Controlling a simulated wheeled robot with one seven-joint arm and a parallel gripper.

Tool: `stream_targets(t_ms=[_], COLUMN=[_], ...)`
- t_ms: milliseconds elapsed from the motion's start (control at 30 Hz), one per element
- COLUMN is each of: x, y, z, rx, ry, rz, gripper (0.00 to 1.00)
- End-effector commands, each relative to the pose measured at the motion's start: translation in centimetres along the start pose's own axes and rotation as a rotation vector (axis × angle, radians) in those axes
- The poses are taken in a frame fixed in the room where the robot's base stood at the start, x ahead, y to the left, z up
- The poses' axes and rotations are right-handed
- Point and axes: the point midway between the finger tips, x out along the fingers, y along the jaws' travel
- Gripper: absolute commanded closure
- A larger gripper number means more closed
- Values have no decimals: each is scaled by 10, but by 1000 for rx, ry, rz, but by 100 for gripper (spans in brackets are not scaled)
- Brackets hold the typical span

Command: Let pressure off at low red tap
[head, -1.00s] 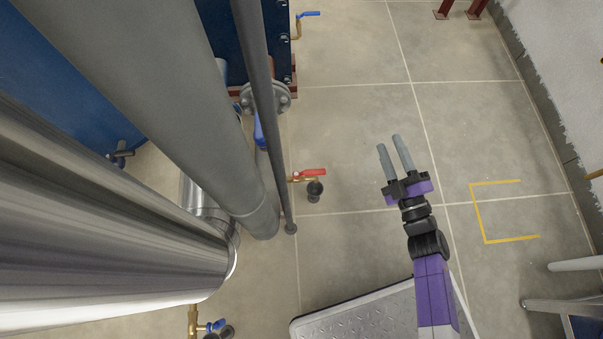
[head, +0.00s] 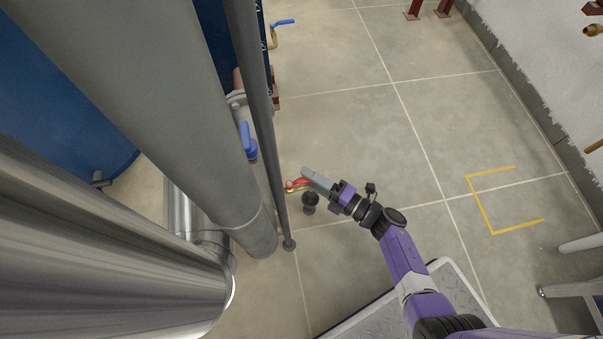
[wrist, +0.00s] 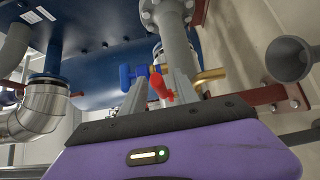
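The low red tap (head: 295,185) has a red lever on a brass body, low beside the grey pipes in the head view. My gripper (head: 308,175) reaches in from the right with its fingertips at the lever. In the wrist view the red lever (wrist: 160,86) shows between the two grey fingers, which stand apart with gaps beside it. The fingers look open and not closed on the lever. The tap's brass pipe (wrist: 211,76) runs off to the right. My fingers hide part of the tap in both views.
A dark drain funnel (head: 310,202) stands just below the tap; it also shows in the wrist view (wrist: 289,60). A thin vertical pipe (head: 262,130) and a thick grey pipe (head: 150,95) stand close left. A blue-handled valve (head: 247,141) is nearby.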

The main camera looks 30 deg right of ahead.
Motion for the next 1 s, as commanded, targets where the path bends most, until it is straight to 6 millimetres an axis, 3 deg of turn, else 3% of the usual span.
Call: stream_targets(t_ms=[200,533,567,733,1000], x=[24,28,28,28,28], y=[-1,0,0,0,0], z=[0,0,0,0,0], rx=[0,2,2,2,2], ry=[0,-1,-1,-1,-1], rz=[1,0,0,0,0], gripper=[64,64,66,99,100])
